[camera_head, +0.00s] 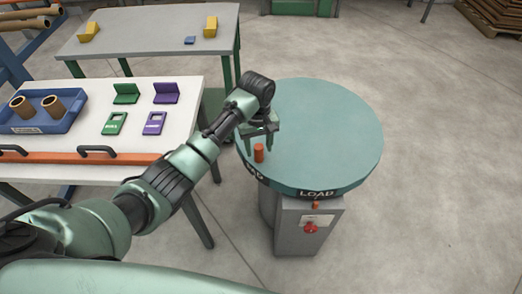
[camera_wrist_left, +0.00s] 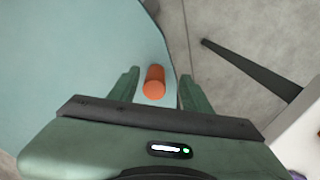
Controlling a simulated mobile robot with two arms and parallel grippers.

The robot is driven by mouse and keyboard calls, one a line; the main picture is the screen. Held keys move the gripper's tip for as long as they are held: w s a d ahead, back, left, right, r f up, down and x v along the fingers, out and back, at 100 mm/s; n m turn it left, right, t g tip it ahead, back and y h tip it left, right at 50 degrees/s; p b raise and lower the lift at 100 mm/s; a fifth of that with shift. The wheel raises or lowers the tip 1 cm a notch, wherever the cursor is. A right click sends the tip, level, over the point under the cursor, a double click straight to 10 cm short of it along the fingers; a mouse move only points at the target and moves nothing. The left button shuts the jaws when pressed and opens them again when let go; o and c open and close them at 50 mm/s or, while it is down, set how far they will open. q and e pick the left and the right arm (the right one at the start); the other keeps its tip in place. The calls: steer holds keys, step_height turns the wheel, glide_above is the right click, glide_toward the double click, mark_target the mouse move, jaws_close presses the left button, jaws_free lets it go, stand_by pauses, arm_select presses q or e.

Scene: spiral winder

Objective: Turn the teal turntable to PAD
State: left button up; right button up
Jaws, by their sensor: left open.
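The teal turntable (camera_head: 325,125) is a round disc on a grey pedestal, with a LOAD label (camera_head: 317,193) on its front rim. A second label (camera_head: 254,172) on the left of the rim is partly readable only. An orange peg (camera_head: 259,153) stands upright near the disc's left edge. My left gripper (camera_head: 260,145) is open over the disc's left edge, close to the peg. In the left wrist view the peg (camera_wrist_left: 154,82) lies between the two open fingers (camera_wrist_left: 155,85), with gaps on both sides. My right gripper is out of view.
A white table (camera_head: 60,105) at left holds a blue tray (camera_head: 70,118) with cardboard tubes, and green and purple brackets and cards. The pedestal (camera_head: 303,237) has a red knob (camera_head: 310,227). A grey table (camera_head: 150,35) stands behind. The floor at right is clear.

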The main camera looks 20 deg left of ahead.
mark_target(259, 154)
arm_select(q)
steer(key=shift+w+a+r, duration=0.25)
steer(key=shift+w+r, duration=0.3)
steer(key=shift+w, duration=0.35)
step_height(259, 154, down, 8)
steer(key=shift+s+r, duration=0.1)
steer(key=shift+r, duration=0.15)
steer(key=shift+c, duration=0.3)
jaws_close()
stand_by(0.5)
